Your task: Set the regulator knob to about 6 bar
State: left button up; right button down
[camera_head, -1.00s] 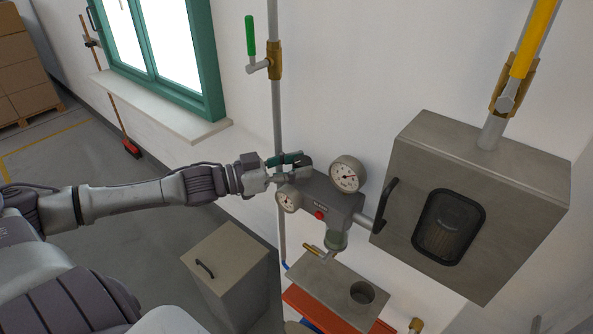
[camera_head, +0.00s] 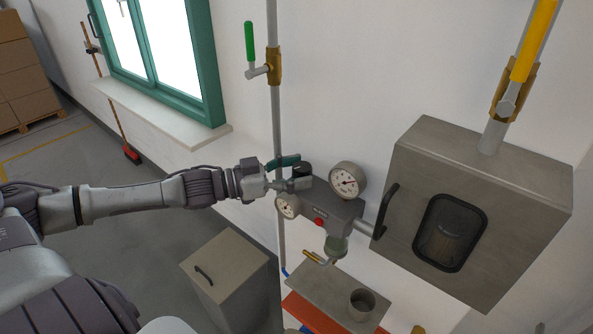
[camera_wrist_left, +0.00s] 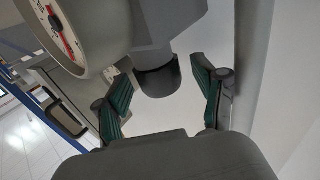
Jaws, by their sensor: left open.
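The regulator (camera_head: 333,205) is a grey block on the wall pipe with a black knob (camera_head: 302,168) at its left end. The knob shows in the left wrist view (camera_wrist_left: 158,84) as a dark cylinder under the grey body. My left gripper (camera_head: 293,173) is open, with one green-padded finger on each side of the knob. In the wrist view the left gripper (camera_wrist_left: 162,76) shows gaps between both pads and the knob. A large gauge (camera_head: 347,181) with a red needle faces out; its reading is too small to tell. My right gripper is not in view.
A small gauge (camera_head: 287,206) and a red button (camera_head: 319,222) sit on the regulator's front. A grey box with a dark window (camera_head: 449,232) stands close on the right. A green-handled valve (camera_head: 250,42) is above. A grey shelf (camera_head: 325,290) lies below.

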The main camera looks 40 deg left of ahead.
pick_arm(q)
jog(key=shift+s, duration=0.1)
jog(key=shift+s+a+f, duration=0.2)
jog(key=shift+s+a, duration=0.25)
jog(key=v, duration=0.6)
jog(key=shift+r, duration=0.2)
dwell(0.6)
